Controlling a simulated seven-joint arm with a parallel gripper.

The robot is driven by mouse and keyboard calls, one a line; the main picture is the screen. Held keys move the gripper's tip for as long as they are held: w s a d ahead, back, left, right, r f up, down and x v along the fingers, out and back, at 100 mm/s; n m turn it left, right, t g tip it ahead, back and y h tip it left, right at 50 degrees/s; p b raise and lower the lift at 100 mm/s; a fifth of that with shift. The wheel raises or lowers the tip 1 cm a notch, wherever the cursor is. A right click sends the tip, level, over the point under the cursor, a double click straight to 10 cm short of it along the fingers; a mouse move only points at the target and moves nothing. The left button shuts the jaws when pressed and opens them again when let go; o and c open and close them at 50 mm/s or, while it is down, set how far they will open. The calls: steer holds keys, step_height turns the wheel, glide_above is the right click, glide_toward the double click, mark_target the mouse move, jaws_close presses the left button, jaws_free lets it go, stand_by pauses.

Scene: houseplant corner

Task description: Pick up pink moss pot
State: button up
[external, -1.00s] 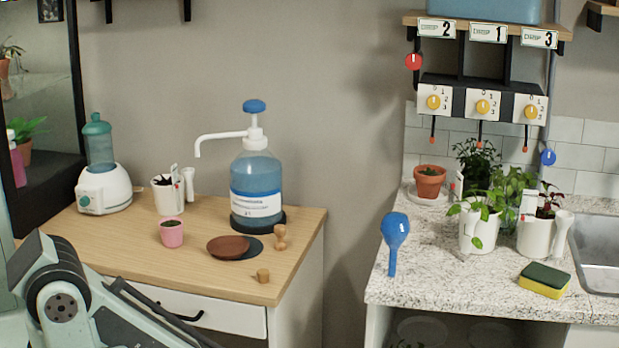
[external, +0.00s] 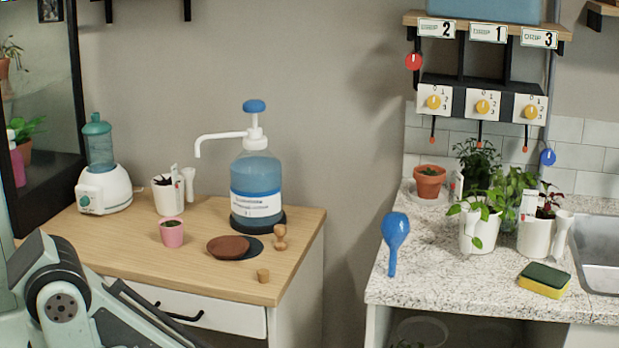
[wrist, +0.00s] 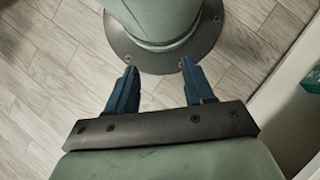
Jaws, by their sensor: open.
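The pink moss pot (external: 172,236) is a small pink cup with dark content, upright on the wooden counter (external: 120,244) at the left of the external view. It stands in front of a white pot and left of a brown saucer. My gripper (wrist: 156,88) shows only in the wrist view. Its two blue fingers are apart with nothing between them. Below it are floor tiles and my own round base. The pot does not show in the wrist view. In the external view my arm is at the lower left, and my gripper is out of frame.
Near the pot are a white pot (external: 166,198) with a small plant, the brown saucer (external: 226,247), a wooden stamp-like piece (external: 280,238), a cork (external: 263,275) and a blue pump bottle (external: 256,190). A white and green humidifier (external: 103,190) stands at the left. Bare counter lies before the pot.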

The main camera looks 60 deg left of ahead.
steer(key=o, duration=0.8)
